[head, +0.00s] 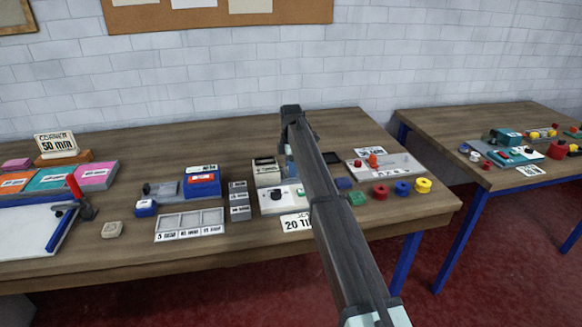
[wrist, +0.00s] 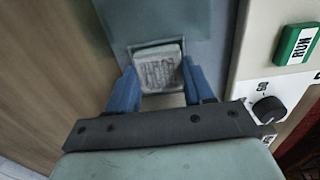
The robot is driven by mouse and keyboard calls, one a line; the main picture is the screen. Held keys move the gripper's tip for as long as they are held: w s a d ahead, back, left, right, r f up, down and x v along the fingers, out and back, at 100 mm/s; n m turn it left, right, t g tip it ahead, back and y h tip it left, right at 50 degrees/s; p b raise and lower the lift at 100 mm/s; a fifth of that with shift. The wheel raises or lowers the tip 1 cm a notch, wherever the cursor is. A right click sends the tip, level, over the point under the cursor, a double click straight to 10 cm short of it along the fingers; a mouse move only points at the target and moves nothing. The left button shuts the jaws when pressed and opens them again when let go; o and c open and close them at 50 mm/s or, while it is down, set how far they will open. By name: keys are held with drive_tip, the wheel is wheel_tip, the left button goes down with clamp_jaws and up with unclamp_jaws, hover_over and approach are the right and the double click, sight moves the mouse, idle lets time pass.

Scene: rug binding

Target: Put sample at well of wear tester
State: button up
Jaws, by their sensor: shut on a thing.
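My gripper (wrist: 158,76) has blue fingers, shut on the sample, a small pale grey square block (wrist: 160,72) with a textured face. The sample is at a square dark-edged recess, the well (wrist: 143,48), in the blue-grey plate of the wear tester (wrist: 221,20). I cannot tell whether it is inside the well or just above it. The tester's pale panel carries a green RUN button (wrist: 295,44) and a black dial (wrist: 267,109). In the head view the wear tester (head: 272,205) stands near the table's front, and my arm hides much of it and the sample.
Left of the tester are grey blocks (head: 239,200), a labelled tray (head: 162,233) and a small beige block (head: 112,229). Right of my arm are coloured spools (head: 402,188) and a pale board (head: 400,170). A second table (head: 450,125) stands at the right.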

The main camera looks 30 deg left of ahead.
drive_tip(key=shift+f, duration=0.1)
drive_tip(key=o, duration=1)
wheel_tip(320, 180, up, 12)
drive_tip(key=shift+r, duration=0.15)
idle(0.4)
